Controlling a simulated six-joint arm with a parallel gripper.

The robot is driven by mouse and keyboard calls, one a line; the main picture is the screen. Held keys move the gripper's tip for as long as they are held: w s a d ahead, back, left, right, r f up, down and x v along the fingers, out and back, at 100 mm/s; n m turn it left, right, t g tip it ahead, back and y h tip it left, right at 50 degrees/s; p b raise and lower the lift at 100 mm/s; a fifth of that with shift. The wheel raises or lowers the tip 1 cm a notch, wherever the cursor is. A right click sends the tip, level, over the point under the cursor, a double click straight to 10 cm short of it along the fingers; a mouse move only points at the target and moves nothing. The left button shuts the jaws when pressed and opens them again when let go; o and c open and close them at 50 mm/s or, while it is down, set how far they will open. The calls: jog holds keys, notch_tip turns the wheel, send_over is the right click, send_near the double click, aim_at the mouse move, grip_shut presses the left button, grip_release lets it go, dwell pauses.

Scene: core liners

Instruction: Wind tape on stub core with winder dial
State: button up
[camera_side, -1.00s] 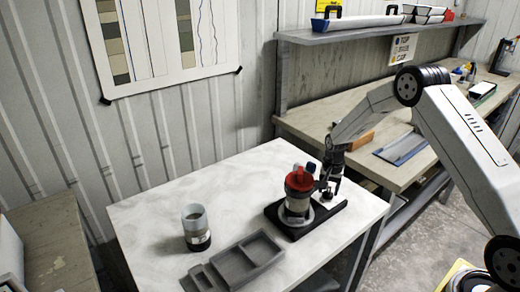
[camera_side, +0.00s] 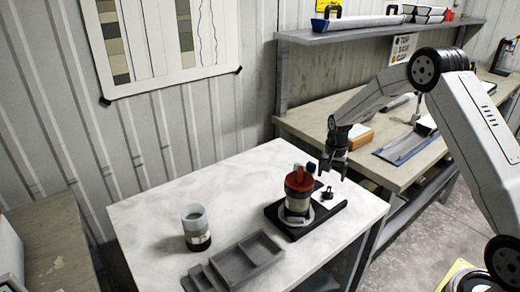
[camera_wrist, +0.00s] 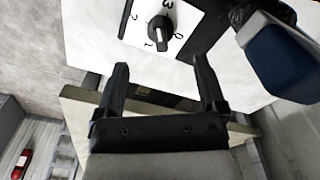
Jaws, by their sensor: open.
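The winder's black base (camera_side: 276,217) stands on the white table, with the stub core (camera_side: 298,201) upright on it under a red cap (camera_side: 299,179). The dial (camera_side: 327,192) is a small black knob on a white plate at the right of the base. In the wrist view the dial (camera_wrist: 161,33) has a pointer bar and figures around it, with 0, 1, 2 and 3 readable. My gripper (camera_side: 334,170) is open and empty, above and behind the dial, apart from it. Its two fingers (camera_wrist: 160,90) show in the wrist view. A blue part (camera_wrist: 280,60) is at the right there.
A clear cup-like core tube (camera_side: 196,228) with a dark band stands on the table's left. A grey compartment tray (camera_side: 245,262) lies at the front. A wooden bench (camera_side: 370,165) with a blue tray (camera_side: 405,147) is behind. The table's left half is mostly clear.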

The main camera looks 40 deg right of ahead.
aim_at(329, 189)
jog(key=n, duration=0.5)
jog(key=shift+w+d, duration=0.1)
jog(key=shift+d, duration=0.05)
jog(key=n, duration=0.4)
jog(key=shift+d, duration=0.1)
jog(key=n, duration=0.4)
jog(key=shift+w+d, duration=0.1)
jog(key=shift+w, duration=0.05)
jog(key=n, duration=0.5)
jog(key=shift+d+f, duration=0.1)
jog(key=shift+d, duration=0.05)
jog(key=shift+f, duration=3.9)
grip_shut()
